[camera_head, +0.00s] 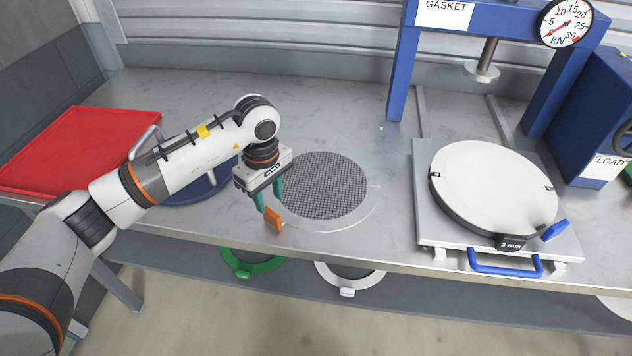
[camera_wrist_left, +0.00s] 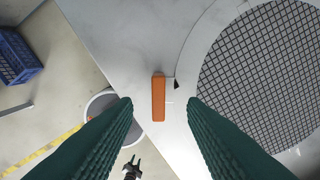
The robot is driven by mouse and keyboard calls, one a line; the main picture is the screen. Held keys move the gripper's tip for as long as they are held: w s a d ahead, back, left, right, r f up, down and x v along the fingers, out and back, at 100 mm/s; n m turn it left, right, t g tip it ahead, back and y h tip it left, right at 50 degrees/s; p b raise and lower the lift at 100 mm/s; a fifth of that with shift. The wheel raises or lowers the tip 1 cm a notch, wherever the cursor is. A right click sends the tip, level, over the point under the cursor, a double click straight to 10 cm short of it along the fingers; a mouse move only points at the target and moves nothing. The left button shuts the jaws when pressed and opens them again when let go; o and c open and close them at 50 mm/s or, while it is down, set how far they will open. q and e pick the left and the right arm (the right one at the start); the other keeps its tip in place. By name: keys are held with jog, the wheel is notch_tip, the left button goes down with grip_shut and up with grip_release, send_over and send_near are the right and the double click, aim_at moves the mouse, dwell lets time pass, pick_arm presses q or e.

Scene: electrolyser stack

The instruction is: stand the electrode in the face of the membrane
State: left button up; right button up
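The electrode (camera_head: 322,186) is a round dark mesh disc lying flat on the steel bench, with an orange tab (camera_head: 274,219) at its near left edge. The membrane (camera_head: 495,186) appears to be the white disc lying on the press plate at the right. My left gripper (camera_head: 270,203) points down above the orange tab, with its green fingers apart and empty. In the left wrist view, the orange tab (camera_wrist_left: 158,97) lies between the two fingers (camera_wrist_left: 160,105), apart from both, and the mesh is to the right. My right gripper is not seen.
A blue press with a gauge (camera_head: 566,23) stands behind the white disc. A blue handle (camera_head: 505,266) and a "3 mm" tag (camera_head: 511,242) are at its front. A red tray (camera_head: 75,145) is at left. A green ring (camera_head: 252,265) and white ring (camera_head: 349,280) hang low in front.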

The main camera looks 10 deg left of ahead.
aim_at(271, 212)
pick_arm(q)
notch_tip(271, 212, down, 6)
jog(key=p, duration=0.2)
jog(key=shift+s+r+p, duration=0.15)
jog(key=shift+p, duration=0.25)
jog(key=shift+f, duration=0.3)
jog(key=shift+c, duration=0.6)
grip_shut()
